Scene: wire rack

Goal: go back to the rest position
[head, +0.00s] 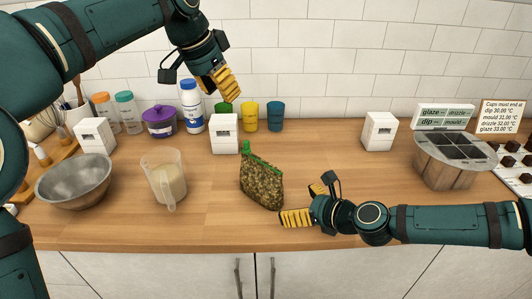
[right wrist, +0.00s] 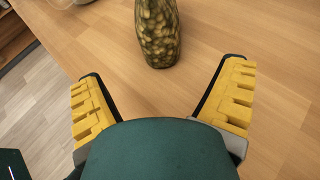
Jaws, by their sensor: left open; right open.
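My left gripper (head: 222,82) hangs in the air at the upper middle of the head view, in front of the tiled wall and above the back of the counter. It is open, and nothing shows between its fingers. My right gripper (head: 305,204) is low over the front of the counter, just right of a speckled brown-green bag with a green top (head: 262,184). In the right wrist view, its two yellow fingers (right wrist: 160,100) are spread wide and empty. The bag (right wrist: 158,32) stands beyond them, apart from both fingers.
A metal bowl (head: 75,182) and a measuring jug (head: 164,180) stand at left. White blocks (head: 224,134), bottles (head: 191,107) and coloured cups (head: 249,116) line the back. A sectioned container (head: 455,162) and a tray (head: 519,181) are at right. The counter (head: 350,175) between is clear.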

